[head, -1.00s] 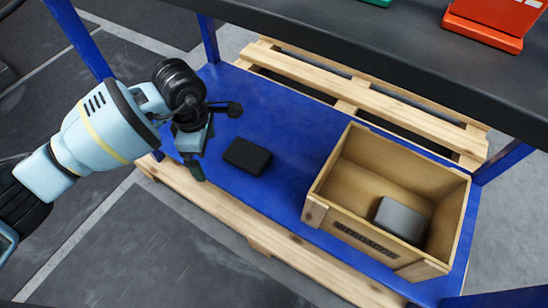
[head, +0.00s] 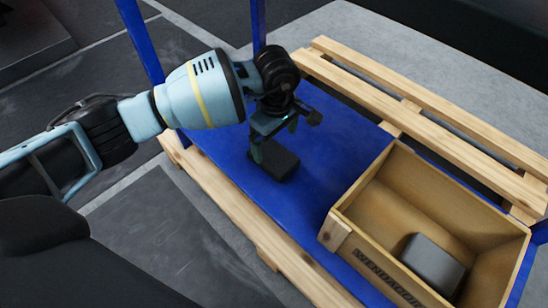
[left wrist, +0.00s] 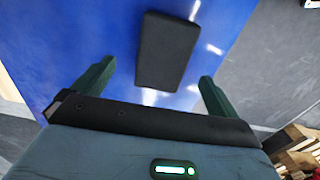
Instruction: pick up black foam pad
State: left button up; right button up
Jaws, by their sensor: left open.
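The black foam pad (head: 274,164) lies flat on the blue surface (head: 228,167), left of the wooden crate. In the left wrist view the pad (left wrist: 167,51) shows ahead of and between the two dark green fingers. My left gripper (head: 272,140) hangs over the pad in the head view and partly hides it. In the left wrist view the left gripper (left wrist: 151,85) is open with nothing between its fingers. I cannot tell how much height is left between fingertips and pad. My right gripper is not in view.
A wooden crate (head: 352,236) stands to the right on the blue surface, with a grey block (head: 433,265) inside. Pallet slats (head: 420,113) run behind. Blue posts (head: 140,40) rise at the left near my arm. The blue surface between pad and crate is clear.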

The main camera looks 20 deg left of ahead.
aim_at(273, 155)
pick_arm(q)
jog(key=shift+s+f+b, duration=0.1)
jog(key=shift+f+b, duration=0.2)
jog(key=shift+f, duration=0.1)
jog(key=f+b, duration=0.1)
jog(key=f, duration=0.1)
jog(key=f+b, duration=0.1)
jog(key=f, duration=0.1)
jog(key=shift+s+a, duration=0.1)
jog(key=shift+a, duration=0.1)
jog(key=shift+f, duration=0.15)
jog(key=shift+c, duration=1.1)
jog(key=c, duration=0.8)
jog(key=shift+c, duration=0.2)
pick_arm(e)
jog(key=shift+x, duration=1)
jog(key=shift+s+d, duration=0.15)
